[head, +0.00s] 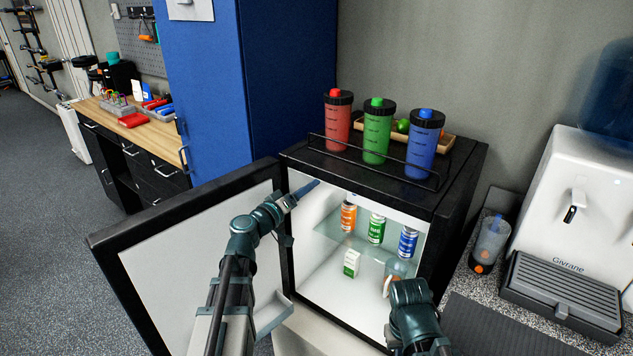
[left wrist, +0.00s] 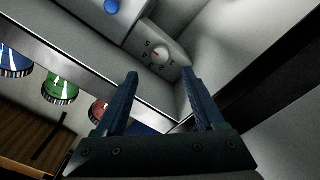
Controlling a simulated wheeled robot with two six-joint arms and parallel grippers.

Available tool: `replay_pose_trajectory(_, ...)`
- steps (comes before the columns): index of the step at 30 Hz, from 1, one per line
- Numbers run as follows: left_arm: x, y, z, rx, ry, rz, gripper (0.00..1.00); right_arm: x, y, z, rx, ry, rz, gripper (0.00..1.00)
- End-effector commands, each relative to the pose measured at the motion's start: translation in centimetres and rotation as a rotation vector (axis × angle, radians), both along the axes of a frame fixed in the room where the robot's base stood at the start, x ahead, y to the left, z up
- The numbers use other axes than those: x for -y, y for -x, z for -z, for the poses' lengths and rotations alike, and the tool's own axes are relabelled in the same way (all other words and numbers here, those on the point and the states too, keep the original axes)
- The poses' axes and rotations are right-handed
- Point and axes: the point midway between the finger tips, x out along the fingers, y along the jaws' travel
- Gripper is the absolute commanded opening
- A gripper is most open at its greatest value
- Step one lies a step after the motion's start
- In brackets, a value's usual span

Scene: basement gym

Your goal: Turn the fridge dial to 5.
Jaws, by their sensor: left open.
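The small black fridge (head: 465,205) stands with its door (head: 190,268) swung open to the left. The numbers are too small to read the setting surely. In the head view the dial is hidden. My left gripper (head: 308,190) is at the upper left of the fridge opening. In the left wrist view its two fingers (left wrist: 159,76) are apart and empty, with the dial just beyond their tips. My right arm's end (head: 412,305) is at the fridge's lower right; its fingers are not clear.
Orange, green and blue cans (head: 377,229) stand on the glass shelf, with a small carton (head: 351,263) below. Red, green and blue bottles (head: 378,132) stand on the fridge top behind a rail. A water dispenser (head: 575,225) and a clear cup (head: 488,245) are at the right.

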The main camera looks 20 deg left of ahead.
Motion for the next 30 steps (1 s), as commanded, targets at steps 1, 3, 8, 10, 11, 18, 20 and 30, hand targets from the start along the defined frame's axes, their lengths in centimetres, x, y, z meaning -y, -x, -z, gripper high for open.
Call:
replay_pose_trajectory(1,-0.4,1.4,0.0,-0.001,0.000,-0.004,0.71,0.0,0.0,0.0,0.000,0.000,0.000,0.00)
replay_pose_trajectory(3,-0.8,2.5,0.0,-0.001,0.000,-0.002,0.71,0.0,0.0,0.0,0.000,0.000,0.000,0.00)
replay_pose_trajectory(8,-1.5,4.3,0.0,0.000,-0.001,-0.001,0.71,0.0,0.0,0.0,0.000,0.000,0.000,0.00)
replay_pose_trajectory(10,-1.7,4.7,0.0,0.000,-0.001,-0.001,0.71,0.0,0.0,0.0,0.000,0.000,0.000,0.00)
replay_pose_trajectory(11,-1.8,4.9,0.0,0.000,-0.001,-0.001,0.71,0.0,0.0,0.0,0.000,0.000,0.000,0.00)
replay_pose_trajectory(18,-1.9,5.1,0.0,0.000,-0.001,0.000,0.71,0.0,0.0,0.0,0.000,0.000,0.000,0.00)
replay_pose_trajectory(20,-1.9,5.1,0.0,0.000,-0.001,0.001,0.71,0.0,0.0,0.0,0.000,0.000,0.000,0.00)
replay_pose_trajectory(30,-0.8,5.1,0.2,-0.014,-0.013,0.027,0.71,0.0,0.0,-0.1,0.000,0.000,0.000,0.00)
